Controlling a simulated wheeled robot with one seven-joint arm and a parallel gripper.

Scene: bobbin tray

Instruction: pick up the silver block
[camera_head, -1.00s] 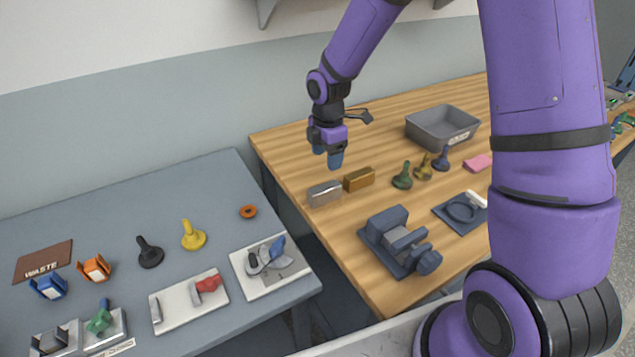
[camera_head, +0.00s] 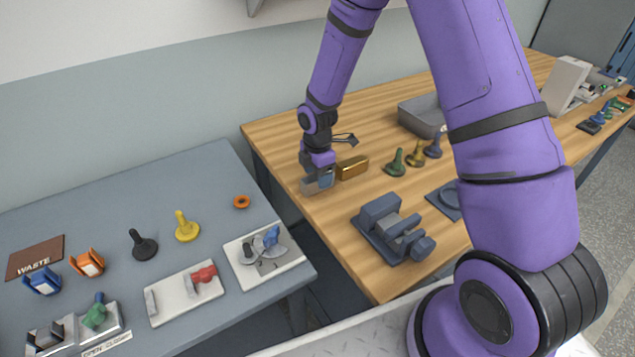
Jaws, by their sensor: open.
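The silver block (camera_head: 312,187) lies on the wooden table near its left edge, partly hidden by my gripper. The jaws are open. I cannot tell from this view whether the fingers touch the block.
A brass block (camera_head: 352,168) lies close to the right of the silver one. A dark vise (camera_head: 395,230) stands in front, and green (camera_head: 396,162) and other pegs stand to the right. A grey bin (camera_head: 420,115) is behind. The blue-grey table (camera_head: 200,165) is at left.

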